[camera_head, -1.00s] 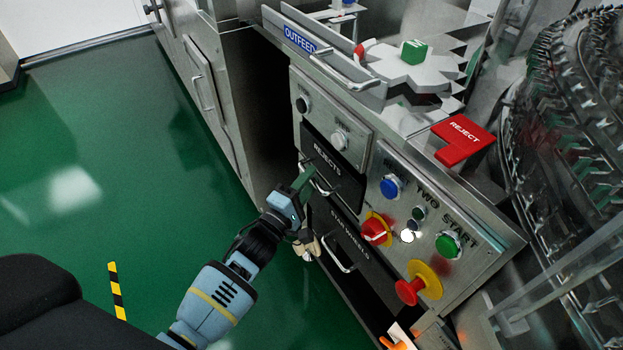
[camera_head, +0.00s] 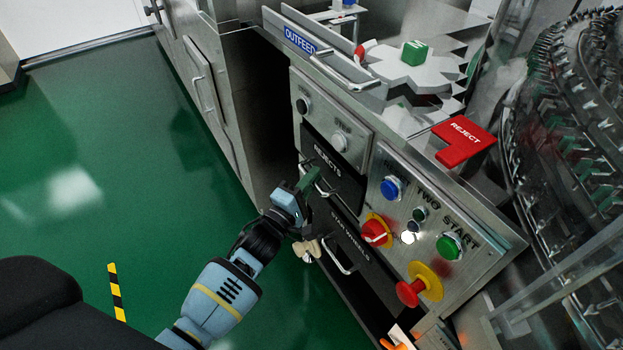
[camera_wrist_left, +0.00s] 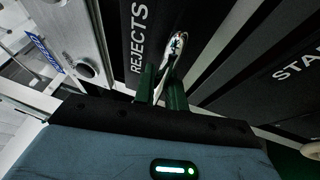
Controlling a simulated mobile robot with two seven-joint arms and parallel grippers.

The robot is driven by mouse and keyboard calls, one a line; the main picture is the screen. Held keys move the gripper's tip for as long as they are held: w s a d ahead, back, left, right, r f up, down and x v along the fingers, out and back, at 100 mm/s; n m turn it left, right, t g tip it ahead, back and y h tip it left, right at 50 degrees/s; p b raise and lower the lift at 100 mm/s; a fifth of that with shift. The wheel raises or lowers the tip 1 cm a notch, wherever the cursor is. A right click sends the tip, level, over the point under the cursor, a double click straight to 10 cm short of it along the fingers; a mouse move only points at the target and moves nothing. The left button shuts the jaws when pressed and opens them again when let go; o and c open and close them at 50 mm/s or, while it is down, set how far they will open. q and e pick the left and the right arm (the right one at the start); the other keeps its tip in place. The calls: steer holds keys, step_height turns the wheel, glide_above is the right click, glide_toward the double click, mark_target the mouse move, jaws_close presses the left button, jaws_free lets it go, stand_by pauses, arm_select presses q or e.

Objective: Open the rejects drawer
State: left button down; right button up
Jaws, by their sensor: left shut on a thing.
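The rejects drawer (camera_head: 330,168) has a black front with white REJECTS lettering and a metal bar handle (camera_head: 325,190). It sits in the steel cabinet, above the star wheels drawer (camera_head: 352,243). My left gripper (camera_head: 310,181) is at the rejects handle. In the left wrist view its green fingers (camera_wrist_left: 161,90) are shut on the handle (camera_wrist_left: 176,48), which runs up from between them in front of the REJECTS lettering (camera_wrist_left: 139,38). The drawer front looks near the cabinet face; I cannot tell whether there is a small gap. My right gripper is not in view.
Right of the drawers is a button panel with a blue button (camera_head: 391,187), a red knob (camera_head: 375,231), a green start button (camera_head: 448,246) and a red emergency stop (camera_head: 411,291). Green floor (camera_head: 120,170) is free on the left.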

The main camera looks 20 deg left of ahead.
arm_select(q)
steer(key=s+a+p, duration=0.7)
steer(key=s+a, duration=0.2)
steer(key=s, duration=0.3)
steer(key=shift+a, duration=0.2)
steer(key=c, duration=1.5)
jaws_free()
steer(key=shift+o, duration=0.2)
steer(key=v, duration=0.8)
